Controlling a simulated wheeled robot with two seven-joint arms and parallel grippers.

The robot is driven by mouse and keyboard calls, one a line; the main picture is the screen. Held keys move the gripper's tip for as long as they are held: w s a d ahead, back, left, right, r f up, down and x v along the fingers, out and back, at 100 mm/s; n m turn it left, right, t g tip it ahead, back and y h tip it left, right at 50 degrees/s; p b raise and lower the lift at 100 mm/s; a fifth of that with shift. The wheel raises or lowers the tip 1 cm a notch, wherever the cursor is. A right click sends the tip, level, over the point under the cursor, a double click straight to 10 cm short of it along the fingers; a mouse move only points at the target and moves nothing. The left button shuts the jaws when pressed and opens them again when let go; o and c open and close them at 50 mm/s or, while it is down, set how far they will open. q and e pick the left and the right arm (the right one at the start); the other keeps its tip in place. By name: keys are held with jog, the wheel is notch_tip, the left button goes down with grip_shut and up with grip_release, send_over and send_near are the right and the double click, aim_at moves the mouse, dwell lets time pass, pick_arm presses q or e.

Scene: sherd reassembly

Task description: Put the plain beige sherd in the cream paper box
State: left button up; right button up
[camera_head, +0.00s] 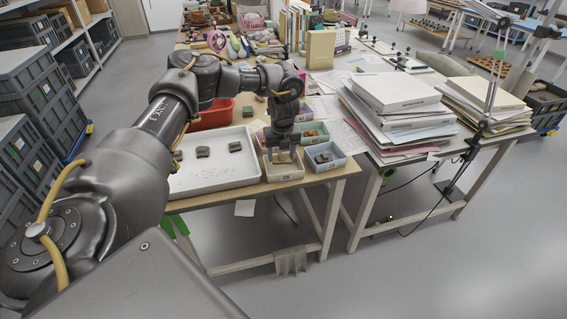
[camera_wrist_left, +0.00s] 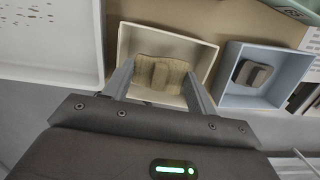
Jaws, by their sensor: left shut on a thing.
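The plain beige sherd (camera_wrist_left: 160,73) is between the two fingers of my left gripper (camera_wrist_left: 160,88), which is shut on it. In the wrist view, the sherd and fingertips lie over the inside of the cream paper box (camera_wrist_left: 205,62). In the head view, my left gripper (camera_head: 283,155) points down into the cream box (camera_head: 285,174) at the table's front edge. A ridge or second piece shows at the sherd's middle; I cannot tell which. Whether the sherd touches the box floor is unclear. My right gripper is not in view.
A pale blue box (camera_head: 325,157) holding a dark sherd stands right of the cream box. A white tray (camera_head: 215,180) with several dark sherds lies to its left. A red bin (camera_head: 214,115) is behind the tray. Stacked papers (camera_head: 390,115) stand further right.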

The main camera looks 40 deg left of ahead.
aim_at(283, 159)
pick_arm(q)
jog(key=shift+d+f, duration=0.25)
notch_tip(283, 159, down, 3)
jog(key=shift+d+f+p, duration=0.1)
jog(key=shift+d+p, duration=0.05)
jog(key=shift+p, duration=0.25)
jog(key=shift+f, duration=0.3)
jog(key=o, duration=0.8)
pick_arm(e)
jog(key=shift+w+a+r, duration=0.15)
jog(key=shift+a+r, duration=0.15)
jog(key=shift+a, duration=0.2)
